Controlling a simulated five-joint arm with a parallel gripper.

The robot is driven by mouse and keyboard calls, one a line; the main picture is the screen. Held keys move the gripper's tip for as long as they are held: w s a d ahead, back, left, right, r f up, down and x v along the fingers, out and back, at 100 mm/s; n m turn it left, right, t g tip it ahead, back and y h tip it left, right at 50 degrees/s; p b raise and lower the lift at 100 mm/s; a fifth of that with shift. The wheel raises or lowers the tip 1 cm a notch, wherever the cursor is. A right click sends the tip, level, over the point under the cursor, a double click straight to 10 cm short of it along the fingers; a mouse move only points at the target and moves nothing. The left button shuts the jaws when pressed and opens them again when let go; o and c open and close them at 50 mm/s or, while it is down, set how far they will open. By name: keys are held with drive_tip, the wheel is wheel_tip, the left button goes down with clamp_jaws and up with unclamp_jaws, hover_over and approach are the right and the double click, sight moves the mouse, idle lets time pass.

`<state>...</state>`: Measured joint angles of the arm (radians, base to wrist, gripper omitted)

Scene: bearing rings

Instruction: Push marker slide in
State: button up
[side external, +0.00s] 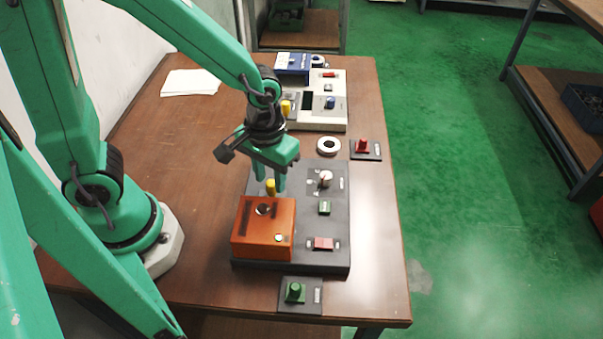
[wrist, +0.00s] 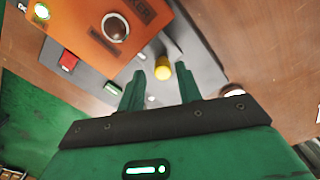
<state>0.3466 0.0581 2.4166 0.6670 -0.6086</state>
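An orange box (side external: 264,228) sits on the near dark grey panel (side external: 334,198). In the wrist view the orange box (wrist: 108,30) carries dark lettering, partly cut off, and a round dark knob. A yellow knob (side external: 270,188) stands at the box's far side; it also shows in the wrist view (wrist: 162,70). No label says whether it belongs to the marker slide. My gripper (side external: 269,182) points down over it, with its fingers apart. In the wrist view the yellow knob appears between the fingertips, with gaps on both sides; whether they reach down around it I cannot tell.
The dark panel also bears a white dial (side external: 325,178), a green button (side external: 324,208) and a red switch (side external: 323,243). A white ring (side external: 328,146) and a red-knobbed block (side external: 364,148) lie behind. A green-knobbed block (side external: 296,292) is in front. A pale panel (side external: 322,112) stands farther back.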

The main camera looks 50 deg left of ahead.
drive_tip(key=shift+r, duration=1.75)
drive_tip(key=shift+r, duration=0.1)
drive_tip(key=shift+a+r, duration=0.35)
drive_tip(key=shift+r, duration=0.15)
drive_tip(key=s+a+r+m+t, duration=0.3)
drive_tip(key=a+r, duration=0.6)
drive_tip(key=r, duration=0.3)
drive_tip(key=shift+s+r+t, duration=0.2)
drive_tip(key=shift+s+t, duration=0.35)
drive_tip(key=shift+t, duration=0.75)
drive_tip(key=shift+c, duration=0.2)
